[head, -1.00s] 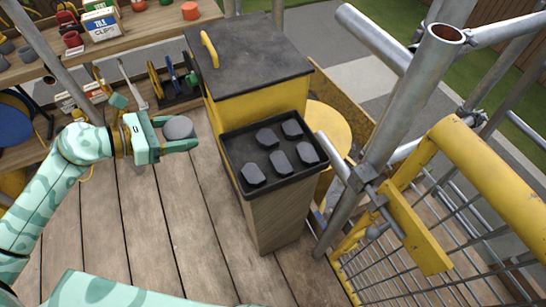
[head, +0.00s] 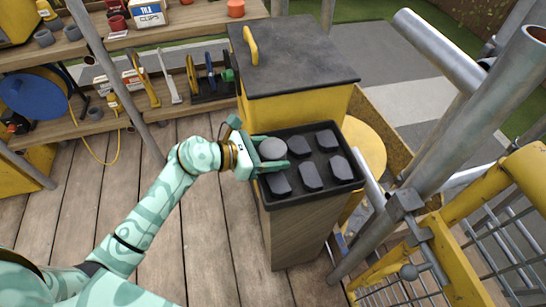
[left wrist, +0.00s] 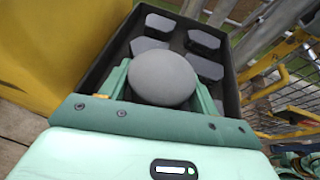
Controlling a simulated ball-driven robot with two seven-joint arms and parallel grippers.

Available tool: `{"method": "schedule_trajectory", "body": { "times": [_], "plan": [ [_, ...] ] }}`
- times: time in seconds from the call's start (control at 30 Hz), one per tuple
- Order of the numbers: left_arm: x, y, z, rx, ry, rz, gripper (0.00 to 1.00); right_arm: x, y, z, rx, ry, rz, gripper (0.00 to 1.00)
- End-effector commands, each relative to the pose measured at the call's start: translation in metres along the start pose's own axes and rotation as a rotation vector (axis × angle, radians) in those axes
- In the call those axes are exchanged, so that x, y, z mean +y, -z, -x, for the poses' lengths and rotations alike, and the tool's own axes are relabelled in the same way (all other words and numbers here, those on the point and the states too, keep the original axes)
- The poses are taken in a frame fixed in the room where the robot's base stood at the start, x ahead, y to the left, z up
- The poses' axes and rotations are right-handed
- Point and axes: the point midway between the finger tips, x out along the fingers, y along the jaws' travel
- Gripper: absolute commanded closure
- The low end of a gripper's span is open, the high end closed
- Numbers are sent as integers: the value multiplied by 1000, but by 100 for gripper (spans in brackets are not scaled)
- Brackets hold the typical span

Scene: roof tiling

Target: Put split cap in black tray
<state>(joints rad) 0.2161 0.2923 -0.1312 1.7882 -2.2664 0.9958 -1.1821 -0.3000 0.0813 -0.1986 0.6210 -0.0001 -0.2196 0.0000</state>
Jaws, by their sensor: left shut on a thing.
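The split cap looks like a grey rounded cap (head: 272,149). My left gripper (head: 274,156) is shut on it and holds it over the left end of the black tray (head: 352,182). In the left wrist view the cap (left wrist: 163,77) sits between the two fingers and hides part of the black tray (left wrist: 117,57). Several dark angular caps (head: 311,175) lie in the tray, spaced apart. I cannot tell the gap between the held cap and the tray floor. My right gripper is not in view.
The tray stands on a wooden-sided box (head: 300,235). Behind it is a yellow bin with a dark lid (head: 295,60). Scaffold poles (head: 470,110) and a yellow railing (head: 450,255) stand on the right. A shelf with tools (head: 170,85) is at the back left.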

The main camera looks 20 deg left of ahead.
Motion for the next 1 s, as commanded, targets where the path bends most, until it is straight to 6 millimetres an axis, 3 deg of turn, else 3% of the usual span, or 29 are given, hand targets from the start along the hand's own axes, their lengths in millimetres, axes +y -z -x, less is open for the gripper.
{"method": "schedule_trajectory", "body": {
  "times": [0.03, 0.13, 0.17, 0.23, 0.27, 0.33, 0.67, 0.77, 1.0],
  "plan": [
    [-1, 18, -7, 11, 3, 8, 64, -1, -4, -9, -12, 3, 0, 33],
    [-2, 20, -6, 13, 4, 4, 72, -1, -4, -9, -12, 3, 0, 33],
    [-2, 19, -6, 13, 4, 3, 81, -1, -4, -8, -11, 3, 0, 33],
    [-2, 19, -6, 15, 4, 3, 81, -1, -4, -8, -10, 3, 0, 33],
    [-2, 19, -5, 15, 4, 3, 39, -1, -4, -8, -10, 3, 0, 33],
    [-2, 19, -5, 16, 4, 3, 19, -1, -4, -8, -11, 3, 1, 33],
    [-2, 20, -1, 18, 4, 2, 18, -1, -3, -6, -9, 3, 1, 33],
    [-1, 18, 12, 18, 2, 1, 18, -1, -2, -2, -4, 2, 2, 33],
    [-1, 14, 69, 14, 1, -2, 18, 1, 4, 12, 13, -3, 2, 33]
  ]
}}
